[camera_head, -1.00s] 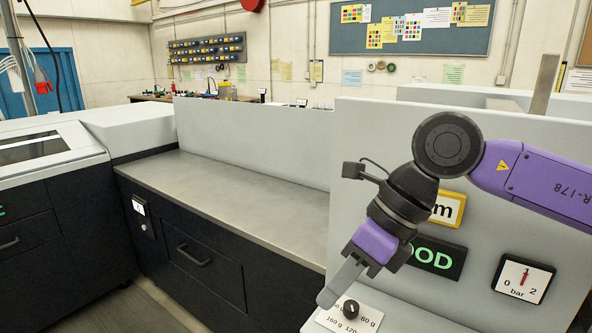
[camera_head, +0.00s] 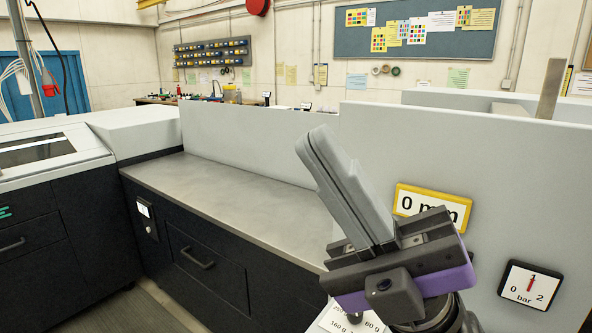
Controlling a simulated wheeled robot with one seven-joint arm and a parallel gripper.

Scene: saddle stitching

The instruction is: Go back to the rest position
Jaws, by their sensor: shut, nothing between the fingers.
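My gripper (camera_head: 318,135) is in the right half of the head view, close to the camera. Its two grey fingers lie together, pointing up and to the left, with nothing between them. It is in front of the grey machine panel (camera_head: 480,160). It partly covers the yellow-framed display (camera_head: 432,203) reading "0 mm" and the white dial plate (camera_head: 345,322) with gram marks at the bottom. Most of the dial's knob is hidden behind the gripper.
A pressure gauge (camera_head: 529,286) sits on the panel at the right. A metal worktop (camera_head: 225,195) over dark drawers runs along the middle and is clear. A machine with a light top (camera_head: 45,150) stands at the left. A post (camera_head: 551,88) rises behind the panel.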

